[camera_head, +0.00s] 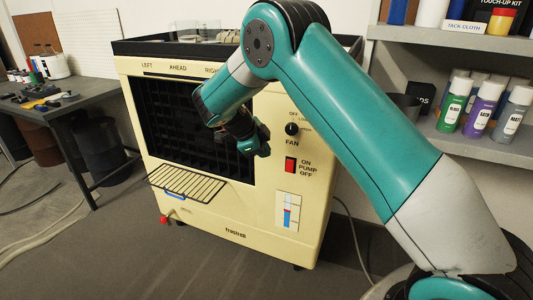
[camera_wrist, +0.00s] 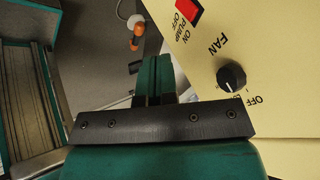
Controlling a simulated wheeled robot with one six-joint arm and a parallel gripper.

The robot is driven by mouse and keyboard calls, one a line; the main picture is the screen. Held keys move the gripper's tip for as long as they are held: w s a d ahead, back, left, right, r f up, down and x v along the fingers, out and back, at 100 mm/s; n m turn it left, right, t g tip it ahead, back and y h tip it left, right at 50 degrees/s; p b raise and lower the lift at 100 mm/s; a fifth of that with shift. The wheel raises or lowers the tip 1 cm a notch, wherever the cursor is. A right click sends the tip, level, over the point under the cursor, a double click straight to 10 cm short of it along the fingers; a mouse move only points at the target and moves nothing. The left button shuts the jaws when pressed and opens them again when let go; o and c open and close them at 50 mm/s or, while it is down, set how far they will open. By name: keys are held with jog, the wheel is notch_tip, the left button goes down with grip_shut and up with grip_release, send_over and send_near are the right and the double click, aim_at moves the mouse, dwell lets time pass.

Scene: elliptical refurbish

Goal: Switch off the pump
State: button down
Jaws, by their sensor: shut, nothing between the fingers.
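The pump switch (camera_head: 291,165) is a red rocker on the front of the cream cooler (camera_head: 255,222), with ON, PUMP and OFF printed beside it. I cannot tell which side of it is pressed in. It also shows at the top of the wrist view (camera_wrist: 188,12), partly cut off. My gripper (camera_head: 264,149) is shut and empty, in front of the cooler, left of and a little above the switch in the head view. Its closed fingers also show in the wrist view (camera_wrist: 154,72), apart from the switch.
The black FAN knob (camera_head: 291,129) is just above the switch. A wire rack (camera_head: 188,183) juts from the cooler's front at lower left. A workbench (camera_head: 85,95) with tools stands left; a shelf (camera_head: 480,145) with bottles stands right.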

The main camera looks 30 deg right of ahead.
jog(key=s+a+r+n+t+y, duration=0.1)
jog(key=s+a+r+n+y, duration=0.2)
jog(key=s+a+r+n, duration=0.4)
jog(key=s+a+r+n+y, duration=0.3)
jog(key=s+n, duration=0.3)
jog(key=n, duration=0.3)
jog(key=s+a+r+n+y, duration=0.1)
jog(key=s+a+n, duration=0.1)
jog(key=s+n, duration=0.3)
jog(key=s+a+r+n+g+y, duration=0.1)
jog(key=s+a+n+y, duration=0.1)
jog(key=s+n, duration=0.4)
jog(key=s+a+r+n+y, duration=0.1)
jog(key=s+a+n, duration=0.3)
jog(key=s, duration=0.7)
jog(key=shift+s+r+n+g+y, duration=0.15)
jog(key=shift+r+n+g+y, duration=0.15)
jog(key=shift+n+y, duration=0.35)
